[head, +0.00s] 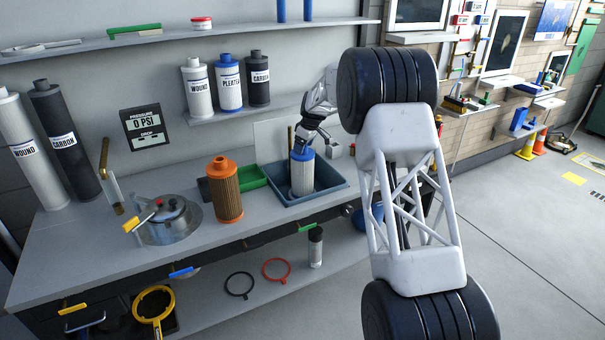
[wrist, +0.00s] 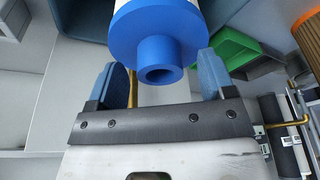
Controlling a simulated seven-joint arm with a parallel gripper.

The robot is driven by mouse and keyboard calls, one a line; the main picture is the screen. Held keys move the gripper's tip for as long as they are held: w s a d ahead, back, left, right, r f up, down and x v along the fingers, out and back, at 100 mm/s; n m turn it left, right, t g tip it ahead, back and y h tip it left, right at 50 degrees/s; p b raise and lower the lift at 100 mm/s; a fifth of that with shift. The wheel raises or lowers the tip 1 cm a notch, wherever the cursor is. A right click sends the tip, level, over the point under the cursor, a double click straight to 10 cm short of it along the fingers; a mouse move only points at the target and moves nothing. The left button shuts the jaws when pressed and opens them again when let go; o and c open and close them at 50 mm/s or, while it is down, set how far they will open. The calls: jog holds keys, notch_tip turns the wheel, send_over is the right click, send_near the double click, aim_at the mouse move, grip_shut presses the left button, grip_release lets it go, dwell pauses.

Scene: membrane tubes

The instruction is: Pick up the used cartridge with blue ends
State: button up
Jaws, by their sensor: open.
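The used cartridge with blue ends (head: 302,174) stands upright in the blue-grey tray (head: 333,190) on the bench, with a pale pleated body. In the wrist view its blue end cap (wrist: 158,45) with a round hollow spout lies between my two fingers. My gripper (head: 301,148) is at the top of the cartridge in the head view. In the wrist view my gripper (wrist: 165,80) is open, with one blue finger pad on each side of the cap. A gap shows beside the spout; contact with the wider cap cannot be told.
An orange-ended cartridge (head: 227,190) stands left of the tray, beside a green bin (head: 252,177). A metal housing (head: 168,222) with a yellow-handled valve is further left. White, blue and black cartridges (head: 229,82) sit on a wall shelf behind.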

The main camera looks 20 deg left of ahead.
jog(key=shift+a+f, duration=0.1)
jog(key=shift+f, duration=0.25)
dwell(0.3)
grip_shut()
dwell(0.4)
